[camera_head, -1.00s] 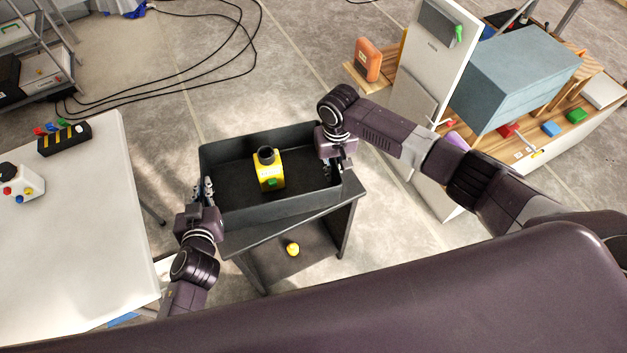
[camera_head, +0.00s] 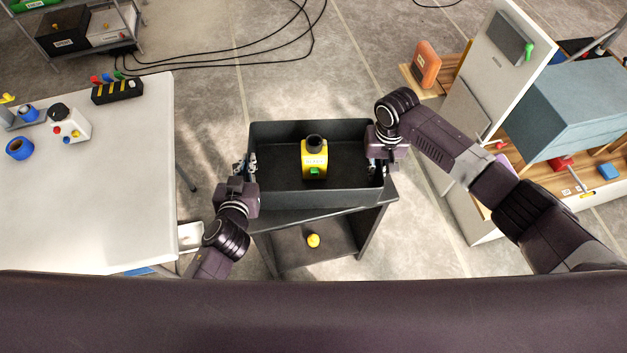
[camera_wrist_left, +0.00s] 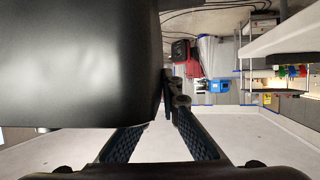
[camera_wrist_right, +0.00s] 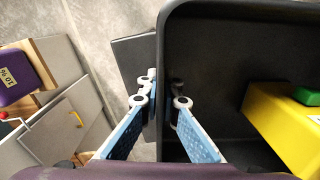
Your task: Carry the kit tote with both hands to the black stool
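The kit tote (camera_head: 318,199) is a dark open box, in the head view over the black stool (camera_head: 272,218). A yellow block (camera_head: 314,170) with a black top and green button is inside it. My left gripper (camera_head: 248,166) is at the tote's left wall and my right gripper (camera_head: 377,168) at its right wall. In the right wrist view the fingers (camera_wrist_right: 163,103) straddle the tote wall (camera_wrist_right: 168,60), shut on it. In the left wrist view the tote (camera_wrist_left: 80,60) hides part of the fingers (camera_wrist_left: 172,102). I cannot tell whether the tote touches the stool top.
A white table (camera_head: 90,200) stands close on the left, with a striped block (camera_head: 117,90) and other small items. A wooden workbench (camera_head: 468,190) with a blue-grey box (camera_head: 585,105) is at right. A small yellow object (camera_head: 313,240) lies on the stool's lower shelf. Black cables cross the floor behind.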

